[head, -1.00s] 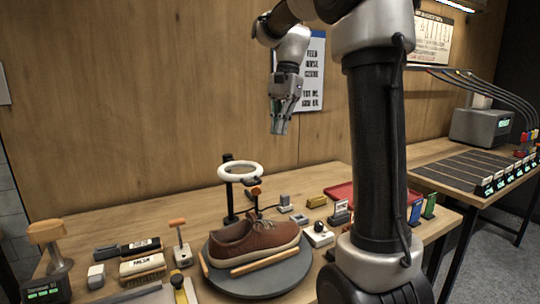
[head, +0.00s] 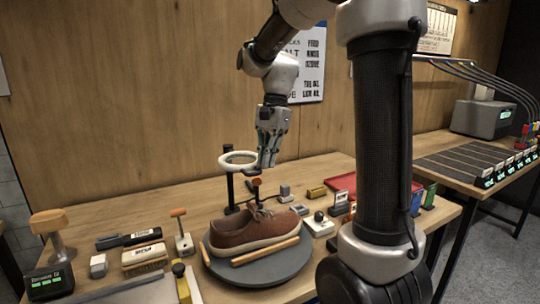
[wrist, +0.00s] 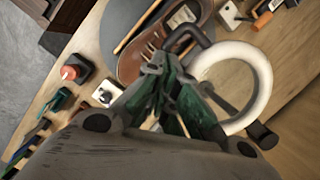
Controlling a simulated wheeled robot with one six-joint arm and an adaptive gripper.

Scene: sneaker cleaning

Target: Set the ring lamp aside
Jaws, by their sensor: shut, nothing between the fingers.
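The ring lamp (head: 226,161) has a white ring on a black post and stands behind the sneaker at the turntable's far edge. In the wrist view its white ring (wrist: 262,82) shows large, just right of my fingers. My gripper (head: 266,166) points down at the ring's right side, at about ring height in the head view. In the wrist view my gripper (wrist: 163,66) has its fingertips together, with nothing held. I cannot tell if they touch the lamp. The brown sneaker (head: 245,232) lies on the grey turntable (head: 262,274).
A red tray (head: 343,184) and small blocks stand to the right. The table's back left is clear.

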